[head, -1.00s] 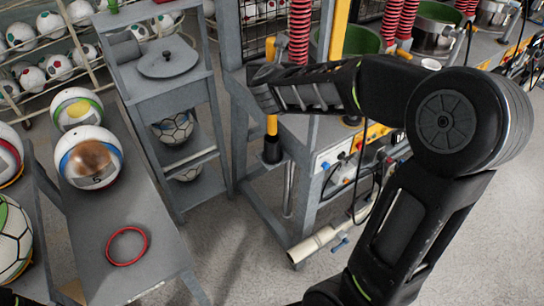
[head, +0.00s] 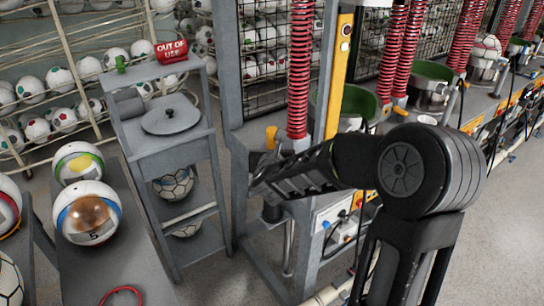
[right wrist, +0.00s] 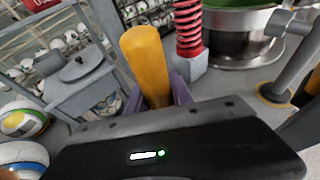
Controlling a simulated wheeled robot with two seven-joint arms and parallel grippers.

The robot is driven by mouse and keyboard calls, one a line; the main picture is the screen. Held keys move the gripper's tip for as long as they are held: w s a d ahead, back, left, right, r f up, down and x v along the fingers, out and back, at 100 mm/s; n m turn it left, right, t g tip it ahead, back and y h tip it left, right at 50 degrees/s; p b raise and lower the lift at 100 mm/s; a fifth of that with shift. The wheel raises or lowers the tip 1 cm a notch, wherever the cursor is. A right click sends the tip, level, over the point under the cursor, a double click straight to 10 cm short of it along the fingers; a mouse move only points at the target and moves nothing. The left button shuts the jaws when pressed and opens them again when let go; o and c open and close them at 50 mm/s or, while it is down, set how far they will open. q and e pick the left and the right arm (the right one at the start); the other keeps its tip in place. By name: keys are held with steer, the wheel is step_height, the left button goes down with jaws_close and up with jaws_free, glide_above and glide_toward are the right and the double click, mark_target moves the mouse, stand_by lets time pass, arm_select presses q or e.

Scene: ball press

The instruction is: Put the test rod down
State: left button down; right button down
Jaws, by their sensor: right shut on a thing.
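The test rod has a yellow handle (head: 271,137) and a black lower end (head: 272,212); it stands roughly upright in front of the grey press frame. My right gripper (head: 268,172) is shut on it, and the gripper and arm hide its middle. In the right wrist view the yellow handle (right wrist: 143,62) rises between the two purplish fingers (right wrist: 158,92), leaning slightly left. The rod's lower end is hidden there by the gripper body. Whether the lower end touches a support cannot be told. My left gripper is out of view.
A grey shelf stand (head: 118,80) with a round lid (head: 171,115) and a red out-of-use sign (head: 171,50) stands left of the rod. The red press spring (head: 299,75) and yellow post (head: 338,70) are close behind. Balls and a red ring (head: 122,292) are at the left.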

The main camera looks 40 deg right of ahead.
step_height(320, 180, down, 3)
steer(key=shift+r, duration=0.2)
steer(key=shift+f, duration=0.15)
steer(key=c, duration=1.1)
jaws_free()
steer(key=shift+c, duration=0.2)
